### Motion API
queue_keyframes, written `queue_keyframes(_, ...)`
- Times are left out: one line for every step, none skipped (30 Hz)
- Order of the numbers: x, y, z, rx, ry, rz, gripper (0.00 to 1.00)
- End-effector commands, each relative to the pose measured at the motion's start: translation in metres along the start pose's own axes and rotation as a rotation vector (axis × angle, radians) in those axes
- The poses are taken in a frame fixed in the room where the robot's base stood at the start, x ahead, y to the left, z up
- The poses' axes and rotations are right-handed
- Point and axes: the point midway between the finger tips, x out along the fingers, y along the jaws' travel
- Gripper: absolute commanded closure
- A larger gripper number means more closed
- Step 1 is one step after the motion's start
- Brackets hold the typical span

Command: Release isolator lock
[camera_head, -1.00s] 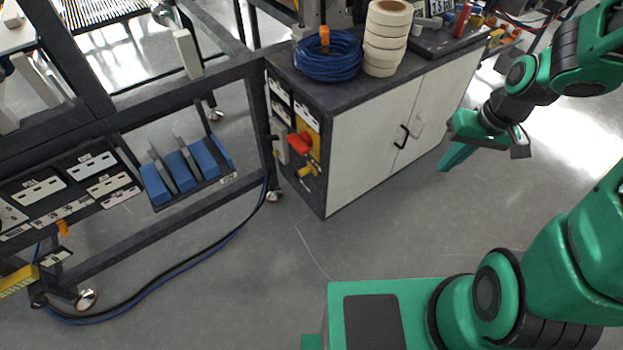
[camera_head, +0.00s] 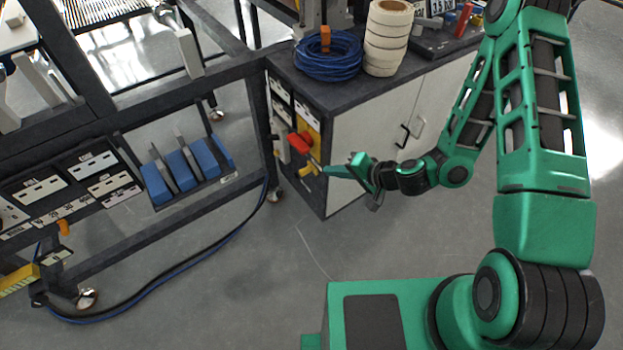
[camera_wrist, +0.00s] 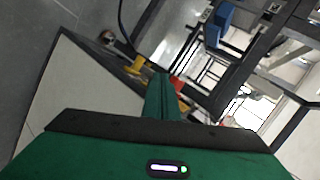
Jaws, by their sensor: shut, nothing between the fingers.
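The isolator sits on the dark end panel of the workbench cabinet. It has a red handle (camera_head: 299,143) on a yellow plate (camera_head: 314,140), with a yellow lock piece (camera_head: 309,170) below it. My gripper (camera_head: 327,170) is shut and empty. Its fingertips point left at the yellow lock piece, close to it; I cannot tell whether they touch. In the wrist view the green fingers (camera_wrist: 161,98) point at the panel. The yellow lock piece (camera_wrist: 134,66) shows left of them, and the red handle (camera_wrist: 177,84) is partly hidden behind them.
The cabinet (camera_head: 360,140) stands right of the panel, with a blue cable coil (camera_head: 328,62) and white tape rolls (camera_head: 385,40) on top. A dark frame cart with blue blocks (camera_head: 180,165) stands left. Cables (camera_head: 215,245) lie on the floor, which is clear in front.

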Motion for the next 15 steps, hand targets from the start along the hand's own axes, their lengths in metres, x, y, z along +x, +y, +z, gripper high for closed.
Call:
queue_keyframes(0.008, 0.008, 0.006, 0.058, 0.023, -0.001, 1.0)
queue_keyframes(0.012, 0.012, 0.007, 0.09, 0.042, -0.001, 1.0)
queue_keyframes(0.017, 0.017, 0.009, 0.133, 0.065, 0.0, 1.0)
queue_keyframes(0.021, 0.022, 0.011, 0.163, 0.083, 0.004, 1.0)
queue_keyframes(0.024, 0.027, 0.012, 0.195, 0.101, 0.008, 1.0)
queue_keyframes(0.027, 0.033, 0.013, 0.235, 0.124, 0.016, 1.0)
queue_keyframes(0.029, 0.038, 0.015, 0.262, 0.139, 0.024, 1.0)
queue_keyframes(0.031, 0.044, 0.016, 0.289, 0.154, 0.032, 1.0)
queue_keyframes(0.033, 0.05, 0.018, 0.322, 0.171, 0.043, 1.0)
queue_keyframes(0.035, 0.054, 0.019, 0.343, 0.183, 0.05, 1.0)
queue_keyframes(0.036, 0.059, 0.021, 0.363, 0.194, 0.059, 1.0)
queue_keyframes(0.037, 0.064, 0.022, 0.386, 0.206, 0.069, 1.0)
queue_keyframes(0.038, 0.067, 0.023, 0.401, 0.214, 0.075, 1.0)
queue_keyframes(0.038, 0.07, 0.024, 0.412, 0.22, 0.081, 1.0)
queue_keyframes(0.039, 0.073, 0.025, 0.425, 0.227, 0.087, 1.0)
